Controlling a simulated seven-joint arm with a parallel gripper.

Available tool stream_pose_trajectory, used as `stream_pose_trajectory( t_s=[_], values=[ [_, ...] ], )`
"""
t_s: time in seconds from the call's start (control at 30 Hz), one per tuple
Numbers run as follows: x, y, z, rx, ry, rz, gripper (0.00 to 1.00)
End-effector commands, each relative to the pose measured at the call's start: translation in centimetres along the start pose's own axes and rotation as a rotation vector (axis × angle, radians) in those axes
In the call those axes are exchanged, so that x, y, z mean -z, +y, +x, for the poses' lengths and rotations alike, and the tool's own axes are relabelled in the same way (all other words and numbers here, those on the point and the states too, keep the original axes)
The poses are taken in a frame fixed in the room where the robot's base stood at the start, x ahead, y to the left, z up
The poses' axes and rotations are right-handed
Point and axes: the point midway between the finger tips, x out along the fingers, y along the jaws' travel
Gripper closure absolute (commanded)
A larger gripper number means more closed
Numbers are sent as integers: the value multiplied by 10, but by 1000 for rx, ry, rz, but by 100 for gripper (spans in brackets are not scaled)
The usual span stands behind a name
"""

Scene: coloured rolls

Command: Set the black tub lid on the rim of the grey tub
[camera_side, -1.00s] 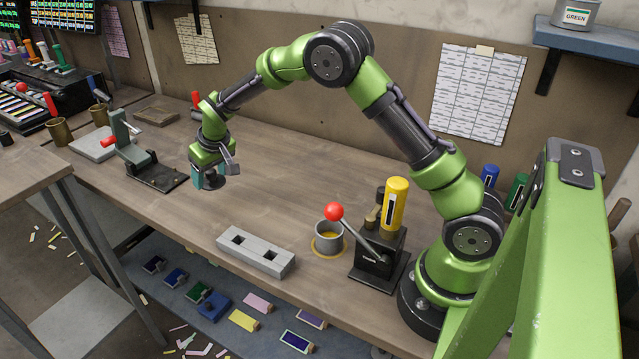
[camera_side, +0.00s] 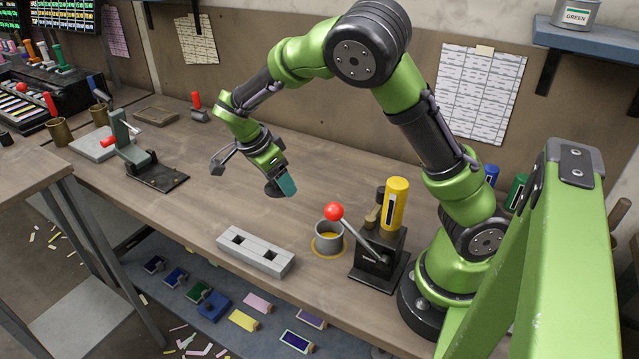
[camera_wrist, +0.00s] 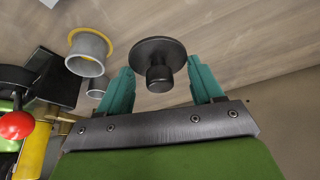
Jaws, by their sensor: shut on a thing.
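The black tub lid (camera_side: 272,190) is a round disc with a knob. My gripper (camera_side: 282,185) is shut on it and holds it above the bench. In the wrist view the lid (camera_wrist: 158,50) has its knob between my two teal fingers (camera_wrist: 163,82), and its disc reaches beyond the fingertips. The grey tub (camera_side: 325,238) stands upright on the bench, open at the top, with a yellow ring around its foot. My gripper and the lid are up and to the left of it, apart from it. The tub (camera_wrist: 90,62) also shows at upper left in the wrist view.
A black lever stand (camera_side: 378,262) with a red ball knob (camera_side: 334,211) and a yellow cylinder (camera_side: 396,204) is right beside the tub. The middle of the bench is clear.

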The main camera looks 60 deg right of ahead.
Motion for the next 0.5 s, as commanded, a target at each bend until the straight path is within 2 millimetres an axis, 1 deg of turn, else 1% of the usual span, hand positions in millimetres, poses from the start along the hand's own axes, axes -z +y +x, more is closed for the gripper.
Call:
stream_pose_trajectory(
  t_s=[0.03, 0.1, 0.2, 0.3, 0.4, 0.5],
  values=[
    [8, 15, -1, -62, -1, 147, 63],
    [18, 37, -2, -153, -2, 366, 63],
    [29, 67, -4, -277, -3, 658, 63],
    [36, 92, -6, -378, -3, 900, 63],
    [40, 111, -8, -452, -2, 1076, 63],
    [43, 122, -8, -497, -1, 1189, 63]
  ],
)
